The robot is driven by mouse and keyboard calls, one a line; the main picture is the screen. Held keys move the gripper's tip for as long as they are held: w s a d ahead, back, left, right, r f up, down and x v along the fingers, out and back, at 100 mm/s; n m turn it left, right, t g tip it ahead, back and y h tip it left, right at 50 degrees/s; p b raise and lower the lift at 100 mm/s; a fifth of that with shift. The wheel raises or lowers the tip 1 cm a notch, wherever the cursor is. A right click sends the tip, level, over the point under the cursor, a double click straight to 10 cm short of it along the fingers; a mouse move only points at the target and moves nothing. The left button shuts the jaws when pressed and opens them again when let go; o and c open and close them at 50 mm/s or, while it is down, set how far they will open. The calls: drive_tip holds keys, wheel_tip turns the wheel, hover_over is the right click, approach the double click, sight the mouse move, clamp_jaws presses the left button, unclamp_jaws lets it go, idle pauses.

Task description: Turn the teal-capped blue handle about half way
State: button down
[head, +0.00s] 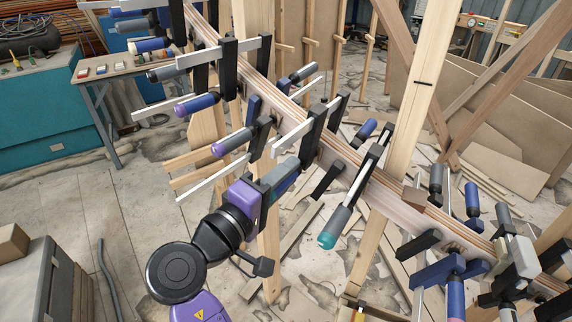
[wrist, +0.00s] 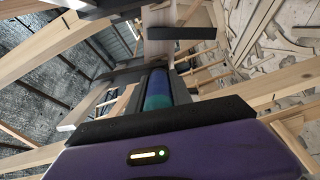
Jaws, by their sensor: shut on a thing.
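The blue handle (wrist: 157,82) with its teal cap (wrist: 156,101) shows in the middle of the wrist view, its capped end toward my gripper's palm. My gripper (head: 284,176) is shut on this handle, roughly in line with it. In the head view my gripper reaches up and right to a clamp on the curved stringer (head: 345,155), and hides most of the handle. How far the handle is turned cannot be told.
A grey handle with a teal cap (head: 327,240) hangs just right of my gripper. Purple-capped blue handles (head: 232,142) stick out up and left. More clamps crowd the stringer's lower right. Wooden posts (head: 402,130) stand close by. Open floor lies at left.

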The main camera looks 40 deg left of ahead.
drive_tip(key=shift+a+n+p, duration=0.1)
drive_tip(key=shift+n+p, duration=0.4)
drive_tip(key=shift+n, duration=0.3)
drive_tip(key=shift+s, duration=0.1)
drive_tip(key=c, duration=1.1)
unclamp_jaws()
drive_tip(key=shift+c, duration=0.2)
drive_tip(key=s+b, duration=0.2)
drive_tip(key=s, duration=0.5)
drive_tip(key=shift+s, duration=0.4)
drive_tip(key=s+p, duration=0.2)
drive_tip(key=s, duration=0.7)
drive_tip(key=shift+s+d, duration=0.25)
drive_tip(key=shift+d, duration=0.05)
